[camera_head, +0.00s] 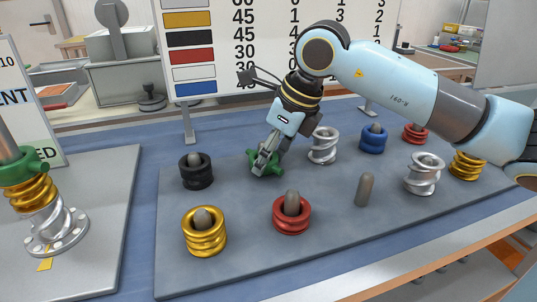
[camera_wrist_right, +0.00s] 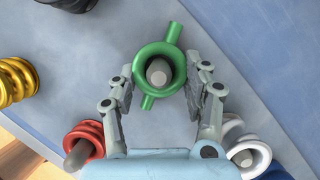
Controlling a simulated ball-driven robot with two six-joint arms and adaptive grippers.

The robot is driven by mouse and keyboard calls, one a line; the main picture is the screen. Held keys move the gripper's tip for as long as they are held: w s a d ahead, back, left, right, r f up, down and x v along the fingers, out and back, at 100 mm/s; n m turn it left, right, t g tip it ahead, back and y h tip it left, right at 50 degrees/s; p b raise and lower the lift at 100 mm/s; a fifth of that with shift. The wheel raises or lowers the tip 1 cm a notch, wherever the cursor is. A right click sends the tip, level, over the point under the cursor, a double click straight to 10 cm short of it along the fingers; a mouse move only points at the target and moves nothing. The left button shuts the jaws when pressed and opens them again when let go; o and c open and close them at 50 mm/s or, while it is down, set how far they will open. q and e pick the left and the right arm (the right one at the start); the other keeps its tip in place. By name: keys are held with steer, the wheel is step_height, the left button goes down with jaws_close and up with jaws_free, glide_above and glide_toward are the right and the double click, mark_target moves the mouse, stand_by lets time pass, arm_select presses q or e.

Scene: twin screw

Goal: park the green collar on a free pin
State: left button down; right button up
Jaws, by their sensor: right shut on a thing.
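A green collar (camera_head: 278,171) with side stubs is at the back middle of the grey pin board (camera_head: 330,215). My right gripper (camera_head: 267,160) is shut on it, fingers pointing down. In the right wrist view the collar (camera_wrist_right: 172,55) lies between the fingers of the gripper (camera_wrist_right: 165,82), and a grey pin tip (camera_wrist_right: 158,72) shows inside its ring. How far down the pin it sits I cannot tell. A bare pin (camera_head: 365,190) stands at the front right. Another green collar (camera_head: 38,167) is on the stack at the left. My left gripper is out of view.
Other pins carry rings: black (camera_head: 196,175), gold (camera_head: 205,235), red (camera_head: 291,215), silver (camera_head: 323,148), blue (camera_head: 373,140) and another silver (camera_head: 423,175). The left plate (camera_head: 105,210) bears a gold and silver screw stack. A chart (camera_head: 240,40) stands behind.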

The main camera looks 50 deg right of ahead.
steer(key=o, duration=1.4)
steer(key=v, duration=0.5)
steer(key=shift+s+d+r, duration=0.2)
steer(key=shift+r, duration=0.15)
steer(key=shift+v, duration=0.8)
steer(key=shift+a, duration=0.15)
